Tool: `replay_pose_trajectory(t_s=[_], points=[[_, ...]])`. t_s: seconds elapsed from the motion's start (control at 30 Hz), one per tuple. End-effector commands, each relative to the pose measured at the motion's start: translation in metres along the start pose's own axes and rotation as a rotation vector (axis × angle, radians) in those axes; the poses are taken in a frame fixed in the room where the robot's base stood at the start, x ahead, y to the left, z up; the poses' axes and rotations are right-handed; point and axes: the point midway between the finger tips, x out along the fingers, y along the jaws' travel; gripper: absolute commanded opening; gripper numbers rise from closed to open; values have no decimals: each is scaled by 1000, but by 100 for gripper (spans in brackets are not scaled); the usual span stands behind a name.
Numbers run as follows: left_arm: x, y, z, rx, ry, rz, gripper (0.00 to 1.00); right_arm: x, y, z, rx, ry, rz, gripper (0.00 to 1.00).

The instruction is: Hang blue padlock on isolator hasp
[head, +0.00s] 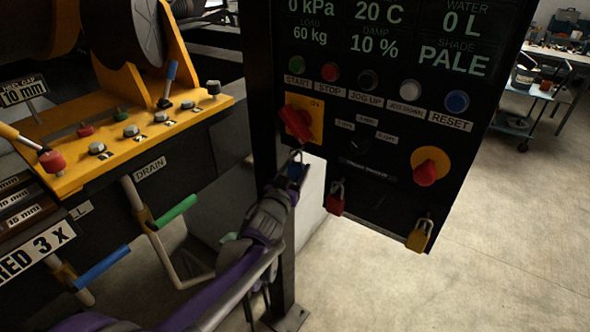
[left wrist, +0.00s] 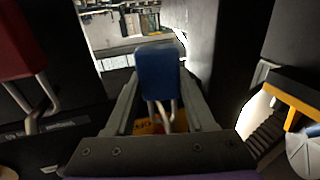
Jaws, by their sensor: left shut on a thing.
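My left gripper (head: 293,180) reaches up to the panel's lower left and is shut on the blue padlock (head: 296,170). In the left wrist view the blue padlock (left wrist: 157,70) sits between the two fingers, its metal shackle pointing down the picture towards a yellow plate. The isolator (head: 296,123) is a red handle on a yellow plate at the panel's left edge. The shackle is just below this handle. The hasp is too small and covered to make out, so I cannot tell whether the shackle is through it. My right gripper is not in view.
A red padlock (head: 336,198) and a yellow padlock (head: 420,236) hang low on the black panel (head: 385,205). A red emergency knob (head: 426,172) is to the right. The yellow control console (head: 140,135) with levers stands left. Open floor lies right.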

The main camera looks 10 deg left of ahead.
Motion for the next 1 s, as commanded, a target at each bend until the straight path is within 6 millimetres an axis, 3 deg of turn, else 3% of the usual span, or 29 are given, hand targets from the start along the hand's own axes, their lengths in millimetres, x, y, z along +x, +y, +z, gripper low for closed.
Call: replay_pose_trajectory(t_s=[0.43, 0.47, 0.6, 0.63, 1.0], points=[[0, 0, 0, 0, 1, 0, 0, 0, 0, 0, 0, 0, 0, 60], [0, 0, 0, 0, 1, 0, 60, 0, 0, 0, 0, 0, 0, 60], [0, 0, 0, 0, 0, 0, 85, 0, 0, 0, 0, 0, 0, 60], [0, 0, 0, 0, 0, 0, 90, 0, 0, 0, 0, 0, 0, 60], [-5, 0, 0, -1, 0, 0, 90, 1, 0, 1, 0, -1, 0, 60]])
